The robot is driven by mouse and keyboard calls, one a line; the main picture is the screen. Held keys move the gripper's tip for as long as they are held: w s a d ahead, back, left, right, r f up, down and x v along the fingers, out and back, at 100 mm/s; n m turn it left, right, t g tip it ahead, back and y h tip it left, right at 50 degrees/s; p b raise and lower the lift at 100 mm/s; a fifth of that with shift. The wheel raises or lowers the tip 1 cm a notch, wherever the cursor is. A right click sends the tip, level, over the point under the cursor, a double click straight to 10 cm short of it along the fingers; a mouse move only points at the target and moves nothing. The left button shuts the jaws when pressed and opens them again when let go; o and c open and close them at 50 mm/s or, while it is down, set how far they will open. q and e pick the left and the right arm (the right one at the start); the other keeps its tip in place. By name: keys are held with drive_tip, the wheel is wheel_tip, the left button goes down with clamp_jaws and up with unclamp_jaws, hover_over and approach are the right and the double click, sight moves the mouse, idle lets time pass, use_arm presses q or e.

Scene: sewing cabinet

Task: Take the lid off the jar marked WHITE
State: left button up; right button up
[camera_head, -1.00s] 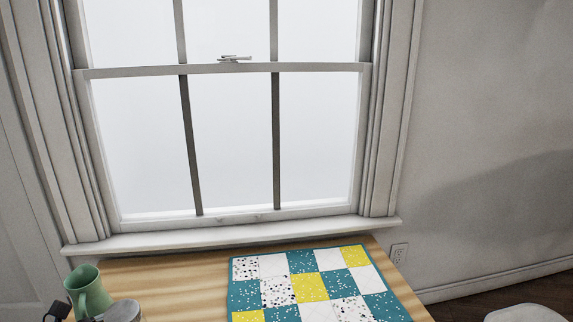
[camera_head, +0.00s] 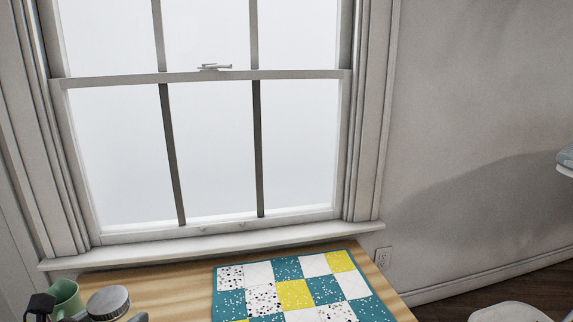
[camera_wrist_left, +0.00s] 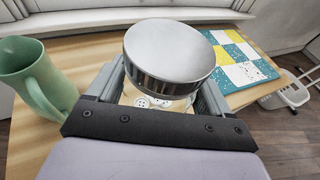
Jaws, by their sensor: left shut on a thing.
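A jar with a grey metal, ridged-edge lid (camera_wrist_left: 172,55) is in the left wrist view. White buttons (camera_wrist_left: 160,101) show in the jar below the lid. The lid (camera_head: 108,303) also shows at the bottom left of the head view. My left gripper (camera_wrist_left: 163,85) has one finger on each side of the jar, just below the lid, and is shut on the jar. The lid sits on top of the jar. No WHITE marking is visible from these angles. Only a bit of the left gripper (camera_head: 138,317) shows beside the lid in the head view. My right gripper is not in view.
A green mug (camera_head: 67,299) stands on the wooden table (camera_head: 185,290) left of the jar. A patchwork mat (camera_head: 293,294) in teal, yellow and white lies to the right. A window rises behind the table. A white chair (camera_wrist_left: 295,92) stands right of the table.

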use_arm(q)
drive_tip(key=shift+s+d+n+y, duration=1.35)
drive_tip(key=shift+s+d, duration=1.25)
drive_tip(key=shift+d, duration=1.6)
wheel_tip(320, 180, up, 29)
drive_tip(key=p, duration=2.9)
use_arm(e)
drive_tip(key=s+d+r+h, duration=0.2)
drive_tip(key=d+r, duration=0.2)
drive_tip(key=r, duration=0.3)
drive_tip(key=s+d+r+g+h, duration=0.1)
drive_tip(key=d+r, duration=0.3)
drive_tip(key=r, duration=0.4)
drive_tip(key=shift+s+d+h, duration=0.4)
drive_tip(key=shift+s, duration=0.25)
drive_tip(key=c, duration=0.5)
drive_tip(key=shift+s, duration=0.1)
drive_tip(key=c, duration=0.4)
use_arm(q)
drive_tip(key=f, duration=0.1)
drive_tip(key=s+f, duration=0.1)
drive_tip(key=f, duration=0.2)
drive_tip(key=shift+s+d+f, duration=0.15)
drive_tip(key=shift+s+f, duration=0.1)
drive_tip(key=shift+f, duration=0.05)
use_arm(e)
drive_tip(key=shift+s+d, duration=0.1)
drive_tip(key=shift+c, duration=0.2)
